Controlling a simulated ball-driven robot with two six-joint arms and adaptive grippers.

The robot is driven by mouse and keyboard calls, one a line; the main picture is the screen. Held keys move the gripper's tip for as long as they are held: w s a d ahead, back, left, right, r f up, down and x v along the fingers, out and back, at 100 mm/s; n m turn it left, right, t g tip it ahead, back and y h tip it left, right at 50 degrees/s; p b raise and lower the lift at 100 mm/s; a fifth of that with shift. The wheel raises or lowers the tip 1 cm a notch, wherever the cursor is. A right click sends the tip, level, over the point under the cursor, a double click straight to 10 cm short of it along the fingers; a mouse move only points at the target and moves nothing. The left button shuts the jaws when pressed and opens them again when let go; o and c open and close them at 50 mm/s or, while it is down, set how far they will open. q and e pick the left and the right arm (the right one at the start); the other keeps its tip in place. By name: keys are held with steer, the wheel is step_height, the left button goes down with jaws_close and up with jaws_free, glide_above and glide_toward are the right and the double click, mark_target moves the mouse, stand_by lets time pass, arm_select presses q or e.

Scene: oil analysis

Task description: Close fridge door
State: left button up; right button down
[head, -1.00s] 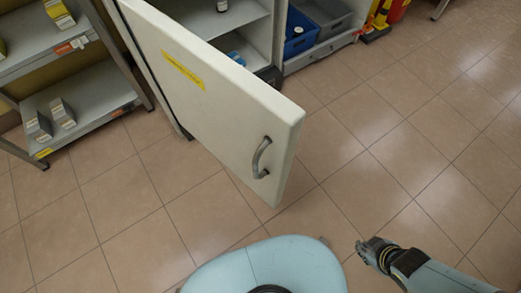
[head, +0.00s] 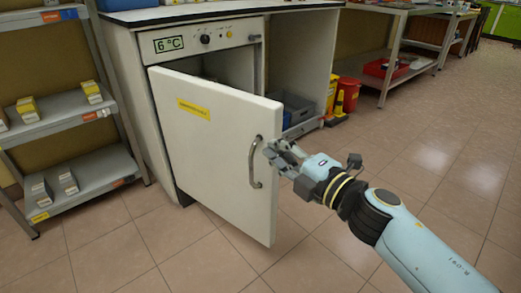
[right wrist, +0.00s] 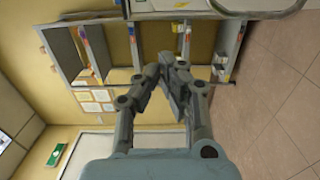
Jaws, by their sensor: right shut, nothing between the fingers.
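The white fridge door (head: 215,150) stands partly open in the head view, swung out from the fridge body (head: 235,68). It has a yellow label and a grey curved handle (head: 255,163) near its free edge. My right gripper (head: 272,150) is just right of the handle, near the door's free edge; I cannot tell whether it touches. It is shut and empty, and its closed fingers (right wrist: 174,75) also show in the right wrist view. The fridge's control panel reads 6 °C. My left gripper is not in view.
A metal shelf (head: 60,125) with small boxes stands left of the fridge. Right of it are a grey crate (head: 293,108), a red bin (head: 347,92) and a yellow wet-floor sign (head: 339,103). Tiled floor (head: 425,175) is free at the right.

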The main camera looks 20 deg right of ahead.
mark_target(259, 123)
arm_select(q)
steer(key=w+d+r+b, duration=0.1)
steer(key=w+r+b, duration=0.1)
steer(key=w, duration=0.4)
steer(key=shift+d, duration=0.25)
arm_select(e)
steer(key=shift+w+d+f, duration=0.1)
steer(key=shift+w+f, duration=0.05)
steer(key=shift+w, duration=1.95)
steer(key=shift+w+d+f, duration=0.1)
steer(key=shift+w, duration=1.95)
steer(key=shift+w+d+f, duration=0.1)
steer(key=shift+w+f, duration=0.05)
steer(key=shift+w, duration=1.95)
arm_select(q)
steer(key=shift+b, duration=0.3)
